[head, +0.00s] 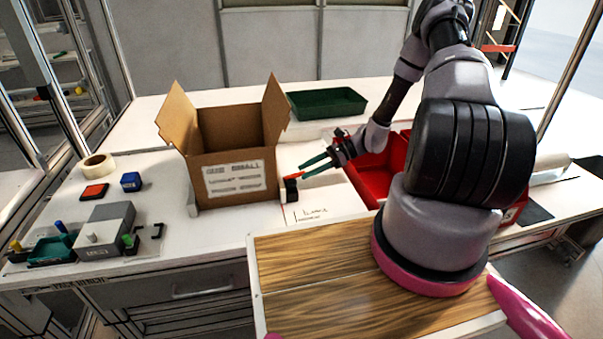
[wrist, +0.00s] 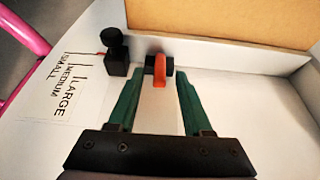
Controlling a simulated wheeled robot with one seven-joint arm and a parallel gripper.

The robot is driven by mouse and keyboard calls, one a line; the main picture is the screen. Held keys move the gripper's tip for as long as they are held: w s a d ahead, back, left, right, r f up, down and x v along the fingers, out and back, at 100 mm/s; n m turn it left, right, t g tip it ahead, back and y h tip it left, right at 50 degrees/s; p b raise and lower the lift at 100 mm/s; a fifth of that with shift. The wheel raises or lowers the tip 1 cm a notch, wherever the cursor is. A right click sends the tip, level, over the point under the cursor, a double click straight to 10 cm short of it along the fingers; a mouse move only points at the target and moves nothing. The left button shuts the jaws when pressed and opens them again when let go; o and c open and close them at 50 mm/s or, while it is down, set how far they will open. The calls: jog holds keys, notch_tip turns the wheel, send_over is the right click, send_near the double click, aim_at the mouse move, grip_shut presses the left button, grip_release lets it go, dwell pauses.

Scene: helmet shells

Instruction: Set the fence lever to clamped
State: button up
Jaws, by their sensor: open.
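The fence lever (wrist: 160,72) is a short orange-red handle on a black mount, seen at the top middle of the wrist view. In the head view the orange lever (head: 289,176) shows small beside the cardboard box's right side. My gripper (wrist: 158,84) is open, with its green fingers apart and the lever lying between and just beyond their tips. No contact is visible. In the head view my gripper (head: 304,170) points left at the lever. I cannot tell the lever's setting from these pictures.
A black knob (wrist: 115,52) stands left of the lever, next to a white label (wrist: 62,97) reading SMALL, MEDIUM, LARGE. An open cardboard box (head: 236,163) is close behind the lever. A red bin (head: 372,178) is near my arm, and a green tray (head: 327,103) lies behind.

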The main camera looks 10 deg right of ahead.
jog(key=shift+x, duration=1.2)
grip_shut()
jog(key=shift+d+f+y, duration=0.1)
jog(key=shift+f+y, duration=0.15)
jog(key=shift+y, duration=0.4)
jog(key=shift+f+y, duration=0.3)
jog(key=shift+y, duration=0.35)
grip_release()
jog(key=d, duration=0.3)
jog(key=d+r, duration=0.1)
jog(key=d, duration=0.3)
jog(key=d+r, duration=0.1)
jog(key=d, duration=0.2)
jog(key=shift+d, duration=0.35)
